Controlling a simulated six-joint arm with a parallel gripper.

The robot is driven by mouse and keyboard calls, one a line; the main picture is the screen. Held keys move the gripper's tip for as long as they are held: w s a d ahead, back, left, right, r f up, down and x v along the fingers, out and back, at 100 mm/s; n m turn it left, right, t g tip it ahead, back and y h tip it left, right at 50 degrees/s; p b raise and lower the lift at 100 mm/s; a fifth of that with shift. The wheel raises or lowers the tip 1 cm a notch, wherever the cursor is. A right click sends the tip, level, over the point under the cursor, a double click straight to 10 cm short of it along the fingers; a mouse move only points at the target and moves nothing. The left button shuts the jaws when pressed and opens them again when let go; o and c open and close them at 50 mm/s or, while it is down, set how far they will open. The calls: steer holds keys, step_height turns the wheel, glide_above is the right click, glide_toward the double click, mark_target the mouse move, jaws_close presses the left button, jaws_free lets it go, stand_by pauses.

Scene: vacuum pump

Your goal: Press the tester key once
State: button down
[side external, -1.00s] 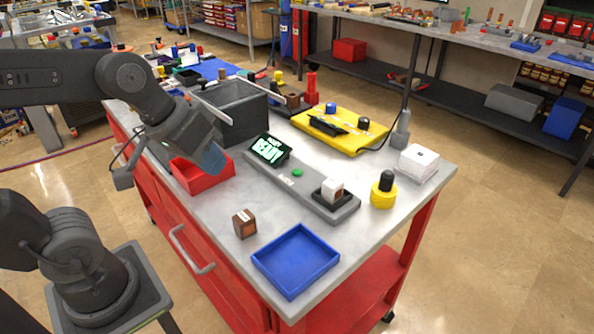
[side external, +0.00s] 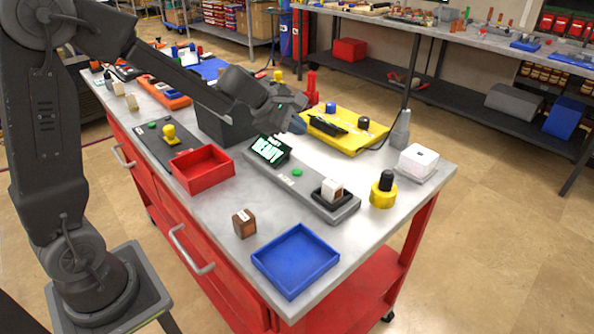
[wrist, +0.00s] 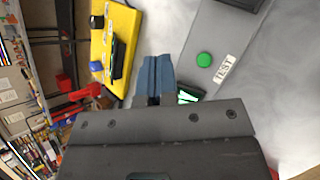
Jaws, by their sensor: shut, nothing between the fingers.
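The tester is a long grey base (side external: 313,196) with a tilted display (side external: 269,150) reading READY in green. Its round green key (side external: 297,172) sits on the base in front of the display, and a white block (side external: 332,190) sits in a black holder at its near end. In the wrist view the green key (wrist: 204,60) lies beside a TEST label (wrist: 225,69). My gripper (side external: 298,123) is in the air behind the display, apart from the key. Its blue fingers (wrist: 157,76) are shut and empty, left of the key in the wrist view.
A yellow case (side external: 350,140) lies behind the tester. A grey bin (side external: 222,128) and red tray (side external: 202,172) stand to its left. A blue tray (side external: 296,260), brown block (side external: 244,224) and yellow-black knob (side external: 383,190) are nearer. The table between them is bare.

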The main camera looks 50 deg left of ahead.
mark_target(297, 172)
stand_by(0.3)
steer(key=shift+f, duration=4.4)
steer(key=shift+f, duration=0.2)
steer(key=shift+f, duration=0.2)
steer(key=shift+f, duration=0.4)
steer(key=shift+r, duration=0.8)
